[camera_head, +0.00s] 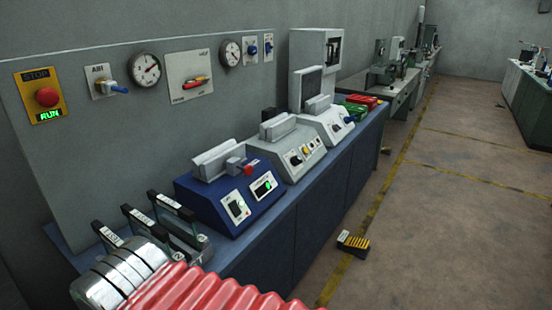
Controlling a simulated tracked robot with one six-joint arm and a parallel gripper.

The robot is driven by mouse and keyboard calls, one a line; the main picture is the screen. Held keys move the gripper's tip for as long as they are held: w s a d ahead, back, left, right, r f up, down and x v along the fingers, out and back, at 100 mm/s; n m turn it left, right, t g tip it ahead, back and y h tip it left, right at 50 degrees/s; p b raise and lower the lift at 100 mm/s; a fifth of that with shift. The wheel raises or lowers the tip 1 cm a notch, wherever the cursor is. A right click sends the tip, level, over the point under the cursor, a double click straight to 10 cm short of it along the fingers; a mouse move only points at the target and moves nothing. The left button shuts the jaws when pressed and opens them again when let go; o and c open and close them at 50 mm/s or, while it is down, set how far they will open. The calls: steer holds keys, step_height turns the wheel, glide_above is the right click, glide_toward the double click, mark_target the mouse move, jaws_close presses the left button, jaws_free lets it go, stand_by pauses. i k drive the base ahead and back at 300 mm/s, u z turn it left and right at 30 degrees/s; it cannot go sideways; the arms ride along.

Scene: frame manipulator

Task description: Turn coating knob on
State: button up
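No label reading "coating" can be made out, so I cannot tell which knob is the coating knob. On the wall panel a blue-handled AIR valve (113,88) and a red-handled switch (196,82) show. On the bench, a blue machine (226,203) has a red knob (247,169) on top and a green-lit switch (264,186) on its front. A grey machine (292,146) behind it carries small dark knobs (296,160). A white machine (330,122) beyond has a blue knob (349,119). No gripper fingers can be made out.
A red ribbed cover and silver ribbed part fill the lower left foreground. Black handles with white labels (140,220) stand beside them. A red STOP button (47,97) shows a green RUN light.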

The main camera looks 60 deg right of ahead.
mark_target(295, 160)
steer(key=u, duration=1.55)
steer(key=k, duration=2)
steer(key=z, duration=1.6)
